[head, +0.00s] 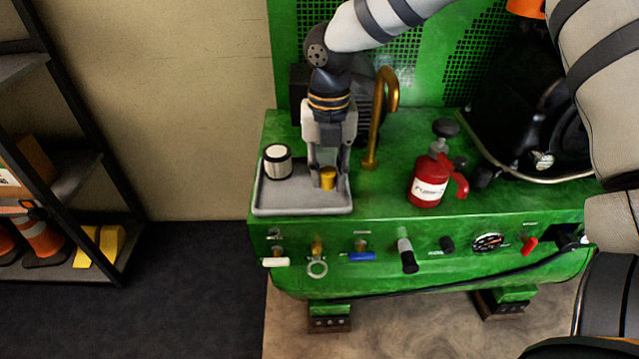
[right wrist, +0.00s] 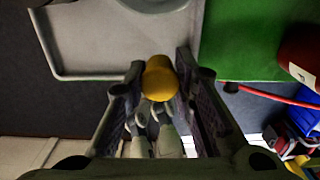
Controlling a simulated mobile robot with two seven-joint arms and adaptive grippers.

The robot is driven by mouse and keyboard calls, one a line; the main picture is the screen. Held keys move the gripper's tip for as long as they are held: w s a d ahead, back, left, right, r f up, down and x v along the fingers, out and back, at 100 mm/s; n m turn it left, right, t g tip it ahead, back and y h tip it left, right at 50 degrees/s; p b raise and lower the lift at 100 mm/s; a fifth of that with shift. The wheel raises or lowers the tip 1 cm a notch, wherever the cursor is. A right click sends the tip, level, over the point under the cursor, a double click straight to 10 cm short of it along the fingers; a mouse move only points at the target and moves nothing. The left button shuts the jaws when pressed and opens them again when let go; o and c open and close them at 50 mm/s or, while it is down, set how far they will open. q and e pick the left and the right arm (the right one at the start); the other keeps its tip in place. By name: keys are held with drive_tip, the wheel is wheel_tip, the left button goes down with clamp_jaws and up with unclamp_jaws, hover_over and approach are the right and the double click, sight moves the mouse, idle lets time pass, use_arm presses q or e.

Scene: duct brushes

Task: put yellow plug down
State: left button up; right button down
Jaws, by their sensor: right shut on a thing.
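The yellow plug (head: 327,179) is a small yellow cylinder at the right front part of the grey tray (head: 274,211). My right gripper (head: 327,172) points down over the tray, its fingers shut on the plug. In the right wrist view the plug (right wrist: 160,80) sits between the two fingertips, close to the tray (right wrist: 90,73). I cannot tell whether the plug touches the tray floor. The fingers hide part of the plug in the head view. My left gripper is not in view.
A white-and-black cylinder (head: 277,162) stands in the tray's left back part. A brass spout (head: 384,105) rises just right of my gripper. A red pump bottle (head: 427,180) stands farther right. Several valves and knobs line the green machine's front (head: 460,216).

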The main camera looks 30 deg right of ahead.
sight(325, 186)
drive_tip(key=shift+w+f, duration=0.35)
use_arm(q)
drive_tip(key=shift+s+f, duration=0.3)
use_arm(e)
drive_tip(key=shift+w+f, duration=0.15)
drive_tip(key=shift+f, duration=1.3)
drive_tip(key=shift+f, duration=0.15)
drive_tip(key=c, duration=1.3)
unclamp_jaws()
drive_tip(key=shift+c, duration=0.2)
